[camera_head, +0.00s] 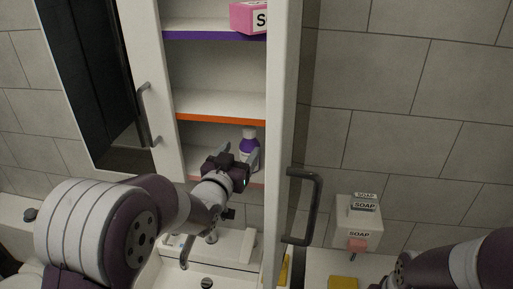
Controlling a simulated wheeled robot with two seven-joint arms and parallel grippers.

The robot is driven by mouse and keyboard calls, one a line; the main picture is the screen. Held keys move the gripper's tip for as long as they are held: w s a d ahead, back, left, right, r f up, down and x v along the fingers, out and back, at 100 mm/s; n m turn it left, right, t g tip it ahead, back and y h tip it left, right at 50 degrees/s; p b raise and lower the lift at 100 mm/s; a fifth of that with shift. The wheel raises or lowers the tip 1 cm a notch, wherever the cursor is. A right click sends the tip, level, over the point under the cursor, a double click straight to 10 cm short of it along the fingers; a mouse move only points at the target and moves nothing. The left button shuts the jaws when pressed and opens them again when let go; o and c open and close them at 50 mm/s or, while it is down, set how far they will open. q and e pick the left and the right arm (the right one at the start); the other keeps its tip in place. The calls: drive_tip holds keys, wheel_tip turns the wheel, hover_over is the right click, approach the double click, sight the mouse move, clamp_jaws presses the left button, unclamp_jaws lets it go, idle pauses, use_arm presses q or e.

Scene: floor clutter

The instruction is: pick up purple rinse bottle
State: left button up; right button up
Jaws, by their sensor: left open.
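The purple rinse bottle (249,147) stands upright on the lowest visible shelf of the open cabinet, white at the top with a purple body. My left gripper (247,160) reaches into the cabinet at the bottle, open. Its fingers show at the bottle's sides, and the gripper body hides the lower left of the bottle. I cannot tell whether the fingers touch it. My right arm comes in at the lower right; its gripper's fingers do not show clearly.
The cabinet has an orange-edged shelf (221,105) above the bottle and a pink box (249,17) on the purple-edged top shelf. The open door with a dark handle (317,206) stands right of my left gripper. A soap dispenser (357,222) hangs on the wall. A sink faucet (186,250) is below.

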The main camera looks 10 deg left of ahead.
sight(248, 139)
use_arm(q)
drive_tip(key=shift+w+a+r+p, duration=0.3)
drive_tip(key=shift+w+a+r, duration=0.05)
drive_tip(key=shift+w+a, duration=0.15)
drive_tip(key=w+d+p, duration=0.1)
drive_tip(key=w, duration=0.1)
drive_tip(key=w+p, duration=0.2)
drive_tip(key=w+d+p, duration=0.1)
drive_tip(key=w, duration=0.2)
drive_tip(key=shift+d+f, duration=0.1)
drive_tip(key=shift+d, duration=0.25)
drive_tip(key=shift+a+f, duration=0.1)
drive_tip(key=shift+a, duration=0.05)
drive_tip(key=shift+s+a, duration=0.2)
drive_tip(key=shift+a, duration=0.15)
drive_tip(key=c, duration=0.5)
drive_tip(key=shift+w+d, duration=0.1)
drive_tip(key=shift+d, duration=0.15)
clamp_jaws()
use_arm(e)
drive_tip(key=r, duration=0.5)
drive_tip(key=shift+s+a+r, duration=0.2)
drive_tip(key=shift+a+r, duration=0.05)
drive_tip(key=shift+r, duration=0.1)
